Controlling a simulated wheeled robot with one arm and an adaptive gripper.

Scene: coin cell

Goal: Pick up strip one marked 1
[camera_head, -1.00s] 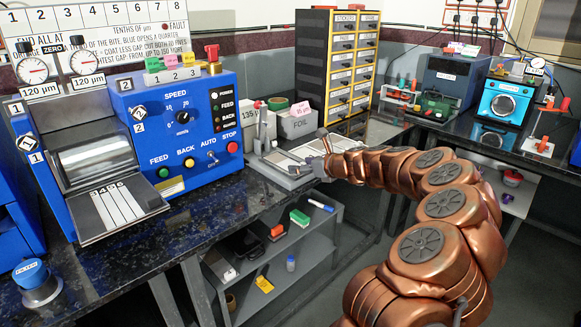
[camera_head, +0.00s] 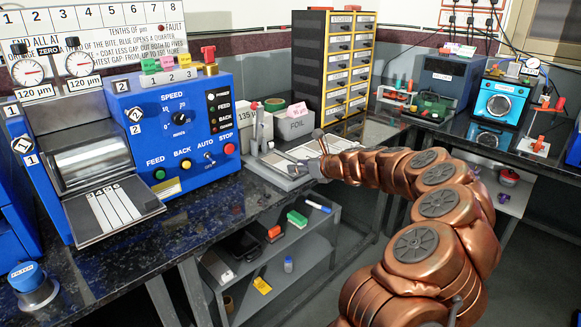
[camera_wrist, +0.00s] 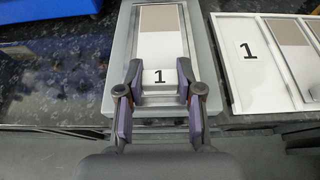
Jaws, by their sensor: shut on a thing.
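Strip one (camera_wrist: 160,46) lies lengthwise on a grey block (camera_wrist: 115,75) in the wrist view. It is white with a grey-brown section at its far end and a small tab marked 1 at its near end. My gripper (camera_wrist: 160,88) is shut on that near end, with one finger on each side of the tab. The strip looks flat, and I cannot tell whether it is clear of the block. In the head view my gripper (camera_head: 315,160) is small above the bench, and the strip is hard to make out there.
Right of the block is a white tray (camera_wrist: 230,98) with a placard marked 1 and other two-toned strips. A blue coating machine (camera_head: 180,140) stands left on the dark bench. A drawer cabinet (camera_head: 333,75) and a FOIL box (camera_head: 296,125) stand behind.

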